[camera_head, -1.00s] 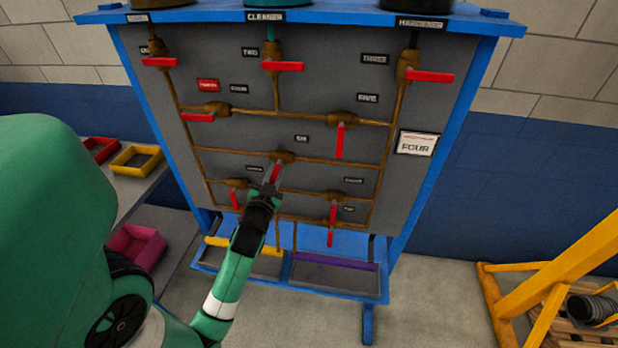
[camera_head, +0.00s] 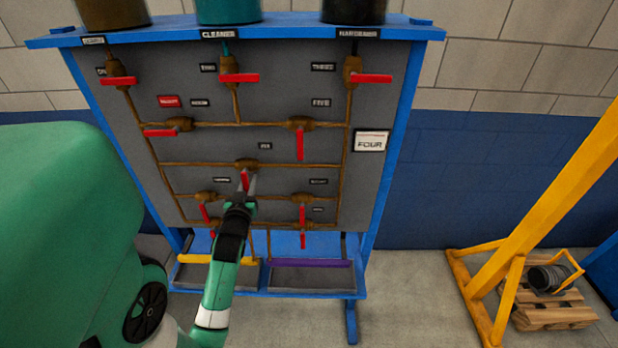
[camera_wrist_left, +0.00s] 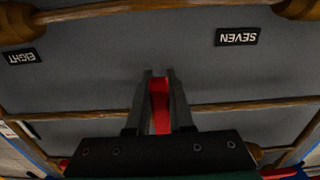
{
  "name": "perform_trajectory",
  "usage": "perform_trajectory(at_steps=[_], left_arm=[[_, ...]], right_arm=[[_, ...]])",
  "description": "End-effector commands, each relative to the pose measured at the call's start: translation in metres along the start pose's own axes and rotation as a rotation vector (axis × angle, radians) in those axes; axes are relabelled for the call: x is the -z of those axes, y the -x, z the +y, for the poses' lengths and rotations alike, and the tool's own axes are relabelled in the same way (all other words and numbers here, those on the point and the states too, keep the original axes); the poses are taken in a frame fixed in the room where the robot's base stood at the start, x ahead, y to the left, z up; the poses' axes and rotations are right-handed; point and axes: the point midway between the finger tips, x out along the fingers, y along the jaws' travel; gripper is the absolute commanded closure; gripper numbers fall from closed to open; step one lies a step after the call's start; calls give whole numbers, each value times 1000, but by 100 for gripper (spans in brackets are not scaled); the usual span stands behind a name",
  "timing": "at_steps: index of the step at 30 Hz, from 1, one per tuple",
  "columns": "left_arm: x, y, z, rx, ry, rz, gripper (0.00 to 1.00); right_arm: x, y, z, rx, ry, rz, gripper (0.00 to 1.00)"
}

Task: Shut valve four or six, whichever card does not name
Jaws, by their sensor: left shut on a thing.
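The white card (camera_head: 370,141) on the panel's right side reads FOUR. The valve six label (camera_head: 264,146) sits above a brown valve body (camera_head: 246,164) on the middle horizontal pipe. Its red handle (camera_head: 244,178) points down, across that pipe. My left gripper (camera_head: 246,187) is shut on this handle, and in the left wrist view the red handle (camera_wrist_left: 159,105) stands between the two fingers. Valve four, by its label (camera_head: 200,102), has a red handle (camera_head: 160,132) lying roughly along its horizontal pipe. My right gripper is not in view.
Other red-handled valves surround six, including the valve five handle (camera_head: 300,144) at upper right. Two trays with a yellow edge (camera_head: 215,260) and a purple edge (camera_head: 312,263) are below the panel. A yellow frame (camera_head: 540,190) and a pallet (camera_head: 552,314) stand right. The floor between is clear.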

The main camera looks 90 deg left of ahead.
Motion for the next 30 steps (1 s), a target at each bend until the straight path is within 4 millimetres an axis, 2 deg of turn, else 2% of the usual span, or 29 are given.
perform_trajectory(at_steps=[4, 5, 9, 20, 23, 30], left_arm=[[1, 0, 1, -2, 3, 2, 100], [1, 0, 1, -2, 3, 2, 76], [0, 0, 1, -2, 2, 1, 51], [-1, 4, 1, -1, 0, -1, 50], [-1, 18, 1, -1, 0, -3, 50], [-4, 74, 1, -4, -1, -5, 50]], right_arm=[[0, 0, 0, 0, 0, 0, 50], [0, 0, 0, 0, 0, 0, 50], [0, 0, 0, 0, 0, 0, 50], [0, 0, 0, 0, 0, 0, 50], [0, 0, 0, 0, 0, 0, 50], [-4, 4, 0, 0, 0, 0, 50]])
